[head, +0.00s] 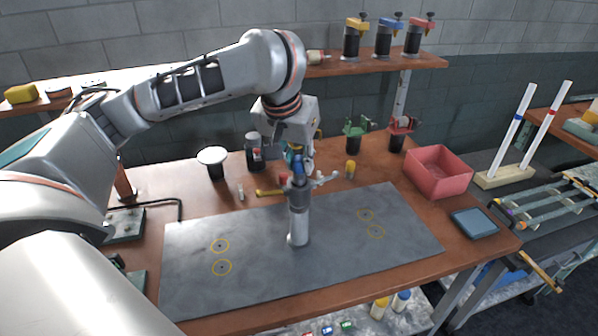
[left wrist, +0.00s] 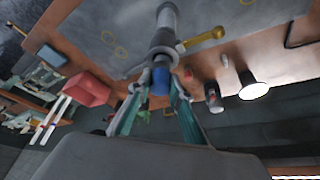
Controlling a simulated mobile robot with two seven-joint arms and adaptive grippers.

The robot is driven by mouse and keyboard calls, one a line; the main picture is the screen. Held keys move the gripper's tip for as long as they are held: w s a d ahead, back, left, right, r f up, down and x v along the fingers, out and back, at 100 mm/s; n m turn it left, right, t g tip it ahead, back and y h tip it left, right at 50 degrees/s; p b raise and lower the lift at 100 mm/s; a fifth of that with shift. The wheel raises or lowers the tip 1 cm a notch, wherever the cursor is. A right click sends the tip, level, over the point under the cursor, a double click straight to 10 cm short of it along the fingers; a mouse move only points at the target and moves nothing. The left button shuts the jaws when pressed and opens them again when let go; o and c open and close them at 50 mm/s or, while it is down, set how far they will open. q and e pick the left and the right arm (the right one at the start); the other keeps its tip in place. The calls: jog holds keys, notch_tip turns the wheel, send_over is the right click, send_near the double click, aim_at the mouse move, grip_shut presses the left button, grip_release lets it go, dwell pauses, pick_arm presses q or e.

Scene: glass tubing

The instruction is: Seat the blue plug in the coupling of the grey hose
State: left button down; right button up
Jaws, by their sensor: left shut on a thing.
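The grey coupling (head: 299,222) stands upright on the grey mat, with lever-like arms sticking out near its top. The blue plug (head: 298,166) is at the coupling's top end, upright and in line with it. My left gripper (head: 297,160) comes down from above and is shut on the plug. In the left wrist view the blue plug (left wrist: 160,84) sits between the fingertips (left wrist: 160,80), close to the mouth of the coupling (left wrist: 163,42). I cannot tell how deep the plug sits in it. My right gripper is not in view.
The grey mat (head: 340,240) is mostly bare, with yellow rings. A red bin (head: 437,172) and blue pad (head: 473,223) are at right; a white-topped black stand (head: 213,160) is at left.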

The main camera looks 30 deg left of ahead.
aim_at(297, 175)
pick_arm(q)
notch_tip(297, 175, down, 3)
jog(key=shift+r, duration=0.1)
jog(key=shift+s, duration=0.1)
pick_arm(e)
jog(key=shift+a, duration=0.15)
pick_arm(q)
jog(key=shift+f, duration=0.3)
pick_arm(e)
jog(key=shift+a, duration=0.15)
pick_arm(q)
jog(key=shift+s+d+f, duration=0.2)
jog(key=shift+s+f, duration=0.15)
jog(key=shift+f, duration=0.2)
jog(key=c, duration=1.8)
grip_release()
jog(key=shift+c, duration=0.2)
jog(key=shift+w+f, duration=0.15)
jog(key=shift+w, duration=0.15)
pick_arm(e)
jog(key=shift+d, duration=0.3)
pick_arm(q)
jog(key=shift+s, duration=0.1)
